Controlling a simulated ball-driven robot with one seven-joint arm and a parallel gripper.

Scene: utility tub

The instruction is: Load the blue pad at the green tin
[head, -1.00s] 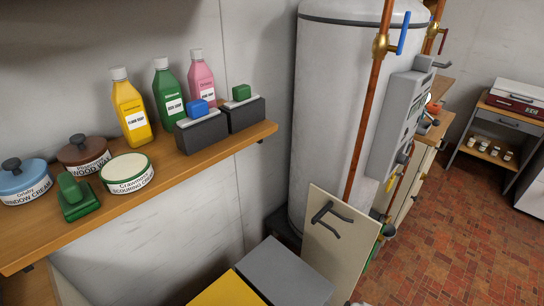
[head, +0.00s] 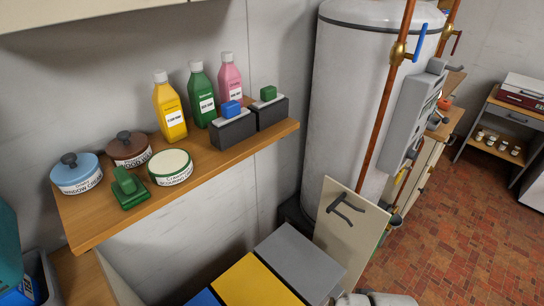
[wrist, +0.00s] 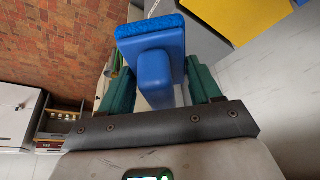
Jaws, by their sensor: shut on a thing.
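My gripper (wrist: 152,95) is shut on the blue pad (wrist: 150,38), seen in the wrist view with its blue handle between the teal fingers. The pad's rough blue face points away from the gripper, clear of other things as far as I see. The gripper and pad do not show in the head view. The green tin, labelled scouring cream (head: 170,167), stands on the wooden shelf; its top is pale cream with a green rim. It is the rightmost of three tins.
On the shelf (head: 215,158) are a blue tin (head: 76,173), a brown tin (head: 128,149), a green pad (head: 129,188), three bottles (head: 202,93) and two dark holders (head: 233,129) with blue and green blocks. Yellow (head: 252,281) and grey panels (head: 300,258) lie below.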

